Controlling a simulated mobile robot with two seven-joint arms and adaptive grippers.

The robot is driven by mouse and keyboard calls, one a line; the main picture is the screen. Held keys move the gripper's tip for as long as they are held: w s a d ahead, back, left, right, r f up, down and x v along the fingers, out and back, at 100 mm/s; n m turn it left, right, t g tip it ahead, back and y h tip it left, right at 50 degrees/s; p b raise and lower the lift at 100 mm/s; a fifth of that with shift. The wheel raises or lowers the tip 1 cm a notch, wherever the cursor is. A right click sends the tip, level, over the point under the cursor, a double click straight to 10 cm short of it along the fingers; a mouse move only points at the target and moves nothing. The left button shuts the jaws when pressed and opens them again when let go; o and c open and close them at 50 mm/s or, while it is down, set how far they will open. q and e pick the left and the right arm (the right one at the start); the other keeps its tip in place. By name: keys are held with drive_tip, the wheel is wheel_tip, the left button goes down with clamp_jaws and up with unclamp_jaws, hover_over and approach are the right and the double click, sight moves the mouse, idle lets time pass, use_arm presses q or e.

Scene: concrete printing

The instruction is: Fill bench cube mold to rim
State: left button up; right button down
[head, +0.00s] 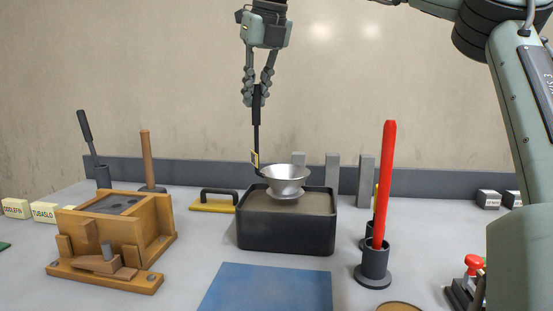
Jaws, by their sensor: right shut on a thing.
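The wooden cube mold (160,228) stands at the left of the bench, with a clamp block at its front. Its top shows a grey, uneven surface (113,204) with darker patches; its exact level against the rim is hard to tell. My right gripper (258,92) is shut on the black handle of a ladle (256,118), which hangs upright. The ladle's silver bowl (285,173) is over the black tub (285,235) of grey-brown mix. Whether the bowl touches the mix, and what it holds, I cannot tell. My left gripper is out of view.
A red rod (384,185) stands upright in a dark holder (374,265) right of the tub. A yellow float (212,204) lies between mold and tub. A blue mat (268,290) lies in front. A wooden-handled tool (147,160) stands behind the mold. Grey blocks (366,180) stand behind the tub.

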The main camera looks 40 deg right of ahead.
sight(257, 125)
drive_tip(key=shift+f+b, duration=2.25)
drive_tip(key=shift+f, duration=1.55)
drive_tip(key=shift+f+b, duration=0.35)
drive_tip(key=shift+f, duration=0.2)
wheel_tip(257, 125, up, 6)
drive_tip(key=p, duration=0.5)
drive_tip(key=shift+r, duration=3)
